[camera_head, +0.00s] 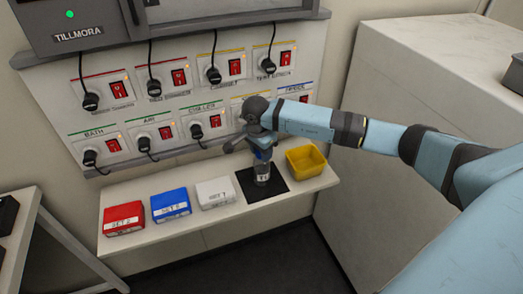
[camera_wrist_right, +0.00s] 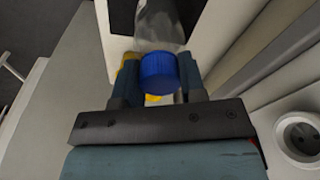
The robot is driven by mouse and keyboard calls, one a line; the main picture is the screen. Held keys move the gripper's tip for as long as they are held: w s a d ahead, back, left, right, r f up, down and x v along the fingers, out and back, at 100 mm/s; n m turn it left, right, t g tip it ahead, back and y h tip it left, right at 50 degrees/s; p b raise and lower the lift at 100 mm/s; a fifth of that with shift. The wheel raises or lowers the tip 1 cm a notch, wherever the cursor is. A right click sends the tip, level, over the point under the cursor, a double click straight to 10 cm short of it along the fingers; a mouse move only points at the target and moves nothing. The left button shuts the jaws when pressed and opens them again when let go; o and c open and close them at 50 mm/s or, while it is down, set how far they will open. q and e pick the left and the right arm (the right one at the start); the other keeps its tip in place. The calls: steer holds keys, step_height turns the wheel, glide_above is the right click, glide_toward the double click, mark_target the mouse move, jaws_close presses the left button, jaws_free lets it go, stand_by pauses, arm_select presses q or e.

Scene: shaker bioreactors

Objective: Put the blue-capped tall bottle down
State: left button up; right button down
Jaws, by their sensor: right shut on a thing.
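The blue-capped tall bottle (camera_head: 262,172) is clear, with a label low on its side, and stands upright over the black mat (camera_head: 282,181) on the shelf. Whether its base touches the mat is hard to tell. My right gripper (camera_head: 262,148) is shut on the bottle near its blue cap, coming in from the right. In the right wrist view the blue cap (camera_wrist_right: 158,73) sits between the two fingers of the gripper (camera_wrist_right: 157,80), with the clear bottle body beyond it. My left gripper is not in view.
A yellow bin (camera_head: 306,162) stands right of the mat. White (camera_head: 215,192), blue (camera_head: 170,205) and red (camera_head: 124,218) labelled boxes stand to its left on the shelf (camera_head: 240,213). A wall panel with switches and plugged cords (camera_head: 170,95) rises close behind.

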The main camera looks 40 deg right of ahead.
steer(key=c, duration=1.1)
jaws_free()
steer(key=shift+f, duration=0.15)
steer(key=o, duration=0.4)
